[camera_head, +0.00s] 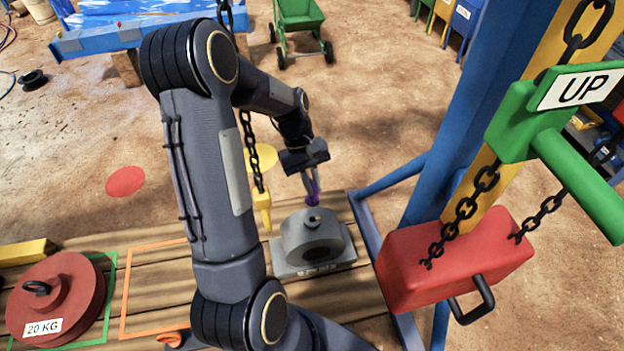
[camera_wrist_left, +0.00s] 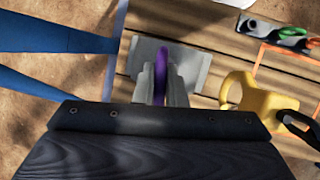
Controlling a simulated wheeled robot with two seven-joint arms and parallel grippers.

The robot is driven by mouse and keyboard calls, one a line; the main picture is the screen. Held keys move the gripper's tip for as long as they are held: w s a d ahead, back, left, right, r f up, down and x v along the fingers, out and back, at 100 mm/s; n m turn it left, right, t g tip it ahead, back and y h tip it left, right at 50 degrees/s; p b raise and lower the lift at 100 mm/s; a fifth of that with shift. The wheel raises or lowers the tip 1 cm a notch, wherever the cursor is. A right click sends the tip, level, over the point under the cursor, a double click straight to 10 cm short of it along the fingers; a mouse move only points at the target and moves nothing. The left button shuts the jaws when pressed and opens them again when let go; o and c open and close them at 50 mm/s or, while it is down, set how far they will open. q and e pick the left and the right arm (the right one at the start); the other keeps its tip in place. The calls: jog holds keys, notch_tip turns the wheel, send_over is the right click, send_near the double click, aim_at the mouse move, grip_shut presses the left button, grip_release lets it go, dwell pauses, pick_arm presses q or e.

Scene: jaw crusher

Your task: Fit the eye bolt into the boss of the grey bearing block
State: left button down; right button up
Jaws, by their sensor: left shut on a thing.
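The purple eye bolt (camera_head: 313,199) is between the fingers of my left gripper (camera_head: 310,182), which is shut on it. In the left wrist view the eye bolt (camera_wrist_left: 161,72) shows edge-on between the gripper fingers (camera_wrist_left: 160,88). The grey bearing block (camera_head: 312,243) stands on the wooden table, with its small boss (camera_head: 313,219) on top. The eye bolt is above and just behind the boss in the head view, apparently apart from it. In the wrist view the block's base (camera_wrist_left: 196,70) shows beyond the fingers, and the boss is hidden. My right gripper is not in view.
A yellow hook (camera_head: 263,205) hangs on a chain just left of the block. A red 20 kg weight (camera_head: 56,295) lies at the left of the table. A red block (camera_head: 455,258) on chains and a blue post (camera_head: 470,110) stand at the right.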

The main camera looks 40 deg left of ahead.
aim_at(312, 205)
pick_arm(q)
notch_tip(312, 205, down, 5)
jog(key=b, duration=0.3)
jog(key=shift+f, duration=0.2)
jog(key=shift+f+b, duration=0.2)
jog(key=shift+b, duration=0.2)
jog(key=shift+p, duration=0.3)
dwell(1.1)
jog(key=shift+f+b, duration=1.35)
jog(key=shift+f, duration=0.5)
jog(key=c, duration=1.4)
grip_release()
jog(key=v, duration=0.7)
jog(key=shift+r, duration=0.4)
